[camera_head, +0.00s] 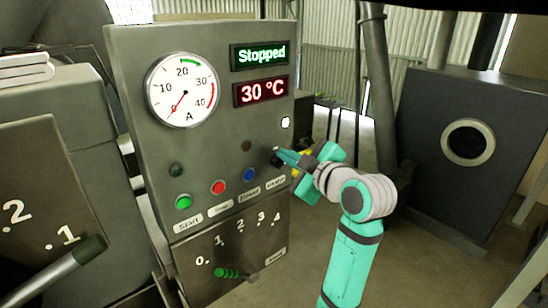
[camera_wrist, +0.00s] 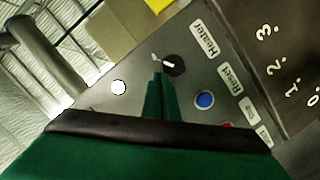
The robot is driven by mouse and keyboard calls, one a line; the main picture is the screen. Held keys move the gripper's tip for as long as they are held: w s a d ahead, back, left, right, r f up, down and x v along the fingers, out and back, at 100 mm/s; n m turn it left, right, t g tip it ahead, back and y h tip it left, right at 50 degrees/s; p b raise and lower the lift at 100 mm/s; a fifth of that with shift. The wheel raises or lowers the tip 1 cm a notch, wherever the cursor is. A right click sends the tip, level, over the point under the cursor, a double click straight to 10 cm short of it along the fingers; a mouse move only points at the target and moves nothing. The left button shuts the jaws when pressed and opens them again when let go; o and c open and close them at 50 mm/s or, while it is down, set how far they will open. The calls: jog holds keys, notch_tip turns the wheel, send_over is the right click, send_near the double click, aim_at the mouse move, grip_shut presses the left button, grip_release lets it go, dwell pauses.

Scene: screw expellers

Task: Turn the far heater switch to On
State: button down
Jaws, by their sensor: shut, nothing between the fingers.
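The heater switch is a small black knob (camera_head: 276,160) at the right end of the button row on the grey control panel (camera_head: 225,120). In the wrist view the knob (camera_wrist: 174,66) sits beside the label "Heater" (camera_wrist: 205,40), with a pale mark on its face. The knob's exact setting is too small to read. My gripper (camera_head: 281,155) is shut and empty, its tips close to the knob. In the wrist view the fingertips (camera_wrist: 159,78) are just beside the knob; I cannot tell whether they touch it. No other heater switch shows.
Blue (camera_head: 249,175), red (camera_head: 218,187) and green (camera_head: 183,202) buttons line up left of the knob. A white lamp (camera_head: 285,122) is above it. Displays read "Stopped" (camera_head: 260,55) and "30 °C" (camera_head: 262,91). A green-handled lever (camera_head: 230,273) is below.

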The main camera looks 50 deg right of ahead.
jog(key=shift+s+d+f, duration=0.1)
jog(key=shift+d+f, duration=0.15)
jog(key=shift+d, duration=0.1)
jog(key=shift+s+d, duration=0.2)
dwell(0.4)
jog(key=shift+r, duration=0.1)
jog(key=r, duration=0.1)
jog(key=a+r, duration=0.2)
jog(key=shift+w+a+r, duration=0.15)
jog(key=shift+w+r, duration=0.1)
jog(key=shift+r, duration=0.15)
jog(key=v, duration=1)
jog(key=shift+s+d, duration=0.15)
jog(key=shift+d, duration=0.05)
